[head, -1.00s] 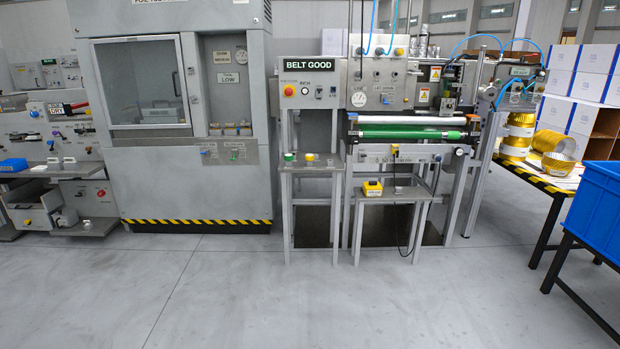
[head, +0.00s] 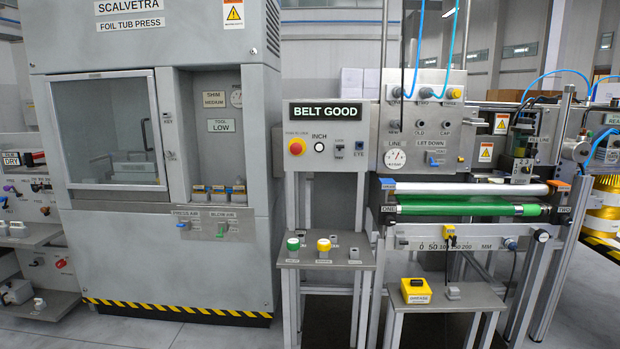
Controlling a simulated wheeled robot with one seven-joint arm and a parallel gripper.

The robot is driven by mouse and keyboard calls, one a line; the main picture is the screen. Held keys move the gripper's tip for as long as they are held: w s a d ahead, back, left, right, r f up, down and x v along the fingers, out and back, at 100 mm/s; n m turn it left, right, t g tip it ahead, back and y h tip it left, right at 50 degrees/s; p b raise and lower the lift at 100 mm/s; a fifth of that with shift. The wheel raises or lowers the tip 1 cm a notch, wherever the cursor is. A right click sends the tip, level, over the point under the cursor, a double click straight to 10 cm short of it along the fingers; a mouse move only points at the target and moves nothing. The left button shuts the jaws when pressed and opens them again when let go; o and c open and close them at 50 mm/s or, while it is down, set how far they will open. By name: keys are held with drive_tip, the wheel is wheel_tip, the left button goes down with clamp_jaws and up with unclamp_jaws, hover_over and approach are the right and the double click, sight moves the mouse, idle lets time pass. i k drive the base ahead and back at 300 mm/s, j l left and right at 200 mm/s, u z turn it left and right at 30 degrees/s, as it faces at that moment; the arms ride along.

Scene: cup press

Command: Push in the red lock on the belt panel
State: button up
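The belt panel (head: 300,174) is a grey upright plate in the middle of the head view, under a dark sign (head: 325,113) reading "BELT GOOD". On its left side is a round red knob on a yellow ring (head: 297,147), the only red control I see on this panel. The small label above it is too blurred to read. Whether the knob is in or out cannot be told. Right of it are a white button (head: 319,146) marked "INCH", a dark switch and a small blue control. My gripper is not in view.
A small grey shelf (head: 345,262) with green and yellow knobs juts out below the panel. A lower stand (head: 440,298) holds a yellow box (head: 415,291). The green roller (head: 460,210) is at right, the large grey press (head: 165,255) at left.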

sight(296, 149)
drive_tip(key=i+u, duration=0.2)
drive_tip(key=i, duration=0.25)
drive_tip(key=i+l+u, duration=0.15)
drive_tip(key=i, duration=0.3)
drive_tip(key=i+l+u, duration=0.2)
drive_tip(key=i, duration=0.25)
